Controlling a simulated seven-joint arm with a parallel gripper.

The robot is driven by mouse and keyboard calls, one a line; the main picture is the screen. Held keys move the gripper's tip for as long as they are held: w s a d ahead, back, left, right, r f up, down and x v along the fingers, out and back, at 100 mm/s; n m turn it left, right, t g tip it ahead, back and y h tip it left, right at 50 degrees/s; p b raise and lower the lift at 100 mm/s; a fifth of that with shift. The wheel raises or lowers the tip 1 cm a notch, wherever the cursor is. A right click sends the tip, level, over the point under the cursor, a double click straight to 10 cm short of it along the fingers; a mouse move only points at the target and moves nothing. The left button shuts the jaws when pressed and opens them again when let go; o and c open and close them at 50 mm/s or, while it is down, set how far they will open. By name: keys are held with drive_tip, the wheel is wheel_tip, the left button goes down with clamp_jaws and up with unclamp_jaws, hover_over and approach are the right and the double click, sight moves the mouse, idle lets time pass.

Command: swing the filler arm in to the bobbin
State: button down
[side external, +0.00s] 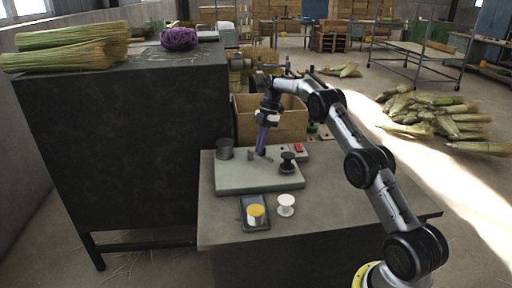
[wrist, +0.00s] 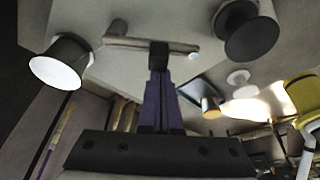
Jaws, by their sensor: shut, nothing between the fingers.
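My gripper (side external: 261,152) points down over the grey base plate (side external: 232,183), shut with nothing between its purple fingers. In the wrist view its dark fingertips (wrist: 159,54) overlap a thin grey bar (wrist: 125,43) with a pale right end, which looks like the filler arm. I cannot tell whether they touch it. The black bobbin (side external: 287,160) stands upright on the plate, right of my gripper; in the wrist view it is the dark spool (wrist: 250,36) at upper right. The bar's pale end is apart from it. In the side view my fingers hide much of the bar.
A dark cylinder (side external: 225,149) stands at the plate's back left. A box with a red switch (side external: 298,148) is at its back right. The table's right side is clear.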

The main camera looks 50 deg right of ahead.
drive_tip(key=shift+s+d, duration=0.2)
drive_tip(key=shift+d, duration=0.55)
idle(0.3)
drive_tip(key=shift+s+a+r, duration=0.1)
drive_tip(key=shift+s+a, duration=0.1)
drive_tip(key=shift+a, duration=1.7)
drive_tip(key=v, duration=0.8)
drive_tip(key=shift+w+r, duration=0.15)
drive_tip(key=shift+w, duration=0.25)
drive_tip(key=shift+v, duration=0.75)
drive_tip(key=shift+s, duration=0.1)
